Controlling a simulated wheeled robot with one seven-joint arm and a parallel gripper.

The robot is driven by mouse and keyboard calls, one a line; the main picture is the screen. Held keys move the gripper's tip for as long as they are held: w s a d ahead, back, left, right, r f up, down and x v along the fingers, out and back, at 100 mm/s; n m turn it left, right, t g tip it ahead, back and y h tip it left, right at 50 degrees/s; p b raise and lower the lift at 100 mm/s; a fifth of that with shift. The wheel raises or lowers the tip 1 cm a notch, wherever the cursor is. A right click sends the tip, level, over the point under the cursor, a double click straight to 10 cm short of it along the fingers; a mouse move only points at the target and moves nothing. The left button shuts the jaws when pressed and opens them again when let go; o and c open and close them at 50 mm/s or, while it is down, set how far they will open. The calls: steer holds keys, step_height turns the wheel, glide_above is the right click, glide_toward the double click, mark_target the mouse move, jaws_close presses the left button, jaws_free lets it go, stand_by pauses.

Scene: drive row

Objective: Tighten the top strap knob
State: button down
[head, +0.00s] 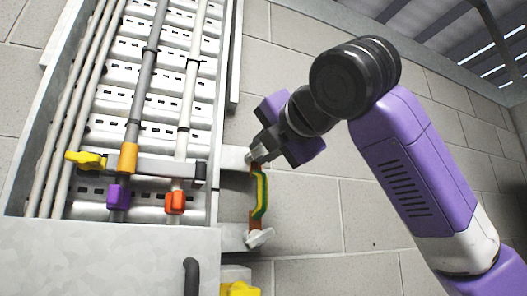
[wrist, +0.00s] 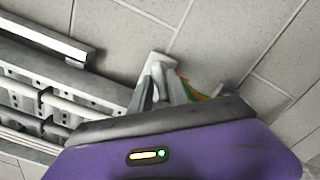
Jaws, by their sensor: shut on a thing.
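A green and yellow strap (head: 262,195) with copper-coloured ends hangs between two grey brackets on the right side of the cable tray. Its lower end sits at a pale wing knob (head: 260,238) on the lower bracket. The upper end is at the upper bracket (head: 232,158). My gripper (head: 254,154) is there, shut on the top strap knob, which its fingers mostly hide. In the wrist view my gripper's fingers (wrist: 162,88) close in front of the pale bracket, with part of the strap (wrist: 190,90) just to their right.
The metal cable tray (head: 215,190) holds several pipes and cables, crossed by a grey clamp bar (head: 150,168). A yellow knob (head: 86,160), purple clip (head: 118,196) and orange clip (head: 175,203) are on it. A black handle (head: 191,275) stands below. Bare block wall (head: 320,225) lies right.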

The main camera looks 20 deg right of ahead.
steer(key=m+b, duration=0.1)
steer(key=m, duration=0.3)
steer(key=shift+f, duration=0.1)
steer(key=m+b, duration=0.1)
steer(key=m, duration=0.4)
steer(key=m+b, duration=0.1)
steer(key=m, duration=0.3)
steer(key=shift+m, duration=0.3)
steer(key=shift+m+b, duration=0.4)
steer(key=shift+m, duration=1.5)
steer(key=c, duration=1.5)
jaws_free()
steer(key=shift+o, duration=0.2)
steer(key=shift+s, duration=0.1)
